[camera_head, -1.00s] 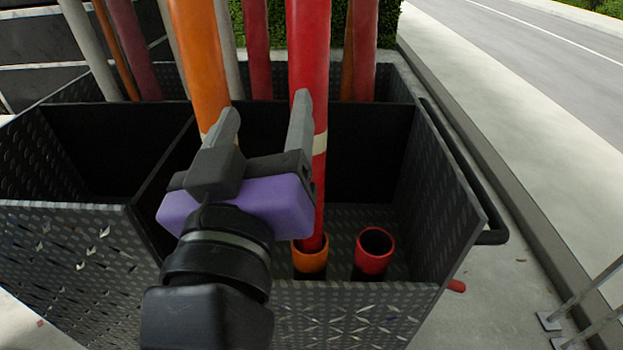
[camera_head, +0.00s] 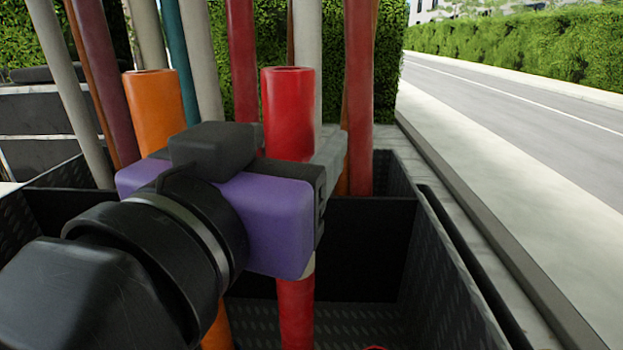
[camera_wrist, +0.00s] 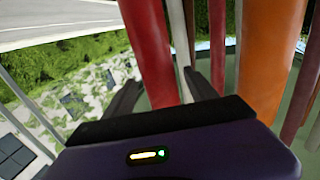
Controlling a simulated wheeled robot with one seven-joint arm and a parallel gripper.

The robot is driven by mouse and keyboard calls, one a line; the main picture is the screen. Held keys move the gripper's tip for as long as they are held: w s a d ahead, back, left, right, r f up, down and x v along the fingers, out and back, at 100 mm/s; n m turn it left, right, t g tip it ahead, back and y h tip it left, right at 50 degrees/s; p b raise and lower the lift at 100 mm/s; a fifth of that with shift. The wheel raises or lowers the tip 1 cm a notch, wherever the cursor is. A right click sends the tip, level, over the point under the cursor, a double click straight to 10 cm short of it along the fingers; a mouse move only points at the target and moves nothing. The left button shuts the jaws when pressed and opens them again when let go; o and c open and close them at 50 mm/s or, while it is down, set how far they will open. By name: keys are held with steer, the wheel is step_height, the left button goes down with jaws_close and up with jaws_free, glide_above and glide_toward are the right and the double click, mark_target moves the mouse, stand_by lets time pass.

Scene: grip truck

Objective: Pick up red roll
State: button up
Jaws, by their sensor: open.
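The red roll (camera_head: 288,105) stands upright with its open top showing in the head view. Its lower part, with a pale band, shows below my gripper. My gripper (camera_head: 290,145) is open near the roll's upper part, with a finger on either side. The purple gripper body hides the roll's middle. In the wrist view the red roll (camera_wrist: 150,50) rises between my two dark fingers (camera_wrist: 160,95). I cannot tell whether either finger touches it. An orange roll (camera_head: 154,110) stands to the left, outside the fingers; it is also in the wrist view (camera_wrist: 270,60).
The rolls stand in a black, divided, open-topped bin (camera_head: 365,245). Several red, grey, teal and maroon poles rise behind and to the left. A red pole (camera_head: 360,90) stands close behind on the right. A pavement and road (camera_head: 510,120) lie to the right.

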steer(key=shift+x, duration=1.95)
jaws_close()
